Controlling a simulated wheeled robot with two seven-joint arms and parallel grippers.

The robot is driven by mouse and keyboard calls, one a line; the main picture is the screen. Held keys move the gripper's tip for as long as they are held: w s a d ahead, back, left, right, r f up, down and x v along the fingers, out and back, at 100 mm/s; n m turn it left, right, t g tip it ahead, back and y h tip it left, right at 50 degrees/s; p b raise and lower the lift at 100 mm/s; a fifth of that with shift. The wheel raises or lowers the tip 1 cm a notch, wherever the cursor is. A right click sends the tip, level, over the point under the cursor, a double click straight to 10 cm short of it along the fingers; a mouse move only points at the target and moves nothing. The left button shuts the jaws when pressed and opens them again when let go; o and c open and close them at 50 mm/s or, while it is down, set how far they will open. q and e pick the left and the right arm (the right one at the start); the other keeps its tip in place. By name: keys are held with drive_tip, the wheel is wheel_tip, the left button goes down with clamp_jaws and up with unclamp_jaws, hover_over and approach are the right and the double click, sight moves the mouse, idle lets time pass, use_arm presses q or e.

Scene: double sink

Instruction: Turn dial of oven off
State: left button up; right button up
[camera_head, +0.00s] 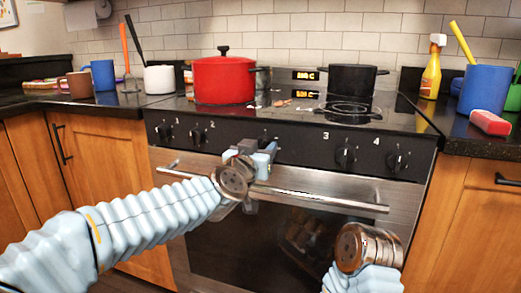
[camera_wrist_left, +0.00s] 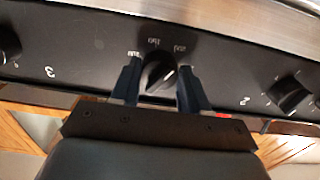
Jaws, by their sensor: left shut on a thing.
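The oven (camera_head: 290,185) has a black control panel with a row of dials. The middle oven dial (camera_wrist_left: 158,73), a black knob with small printed words around it, sits between the two fingers of my left gripper (camera_wrist_left: 160,85) in the left wrist view. My left gripper (camera_head: 262,150) is at the panel's middle in the head view, shut on this dial and mostly covering it. A light mark on the dial points to the upper right in the wrist view. My right wrist (camera_head: 368,248) is low in front of the oven door; its fingers do not show.
Other dials (camera_head: 346,157) flank the middle one on the panel. The door handle (camera_head: 320,201) runs just below my left gripper. A red pot (camera_head: 224,80) and a black pot (camera_head: 352,79) stand on the cooktop. Counters with mugs and utensils lie on both sides.

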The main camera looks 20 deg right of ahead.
use_arm(q)
drive_tip(key=shift+n, duration=0.3)
drive_tip(key=m+b, duration=0.8)
drive_tip(key=m, duration=2.7)
drive_tip(key=shift+m+b, duration=0.3)
drive_tip(key=n+b, duration=0.2)
drive_tip(key=n, duration=0.2)
drive_tip(key=shift+n, duration=0.4)
drive_tip(key=o, duration=1)
drive_tip(key=shift+a+r, duration=0.1)
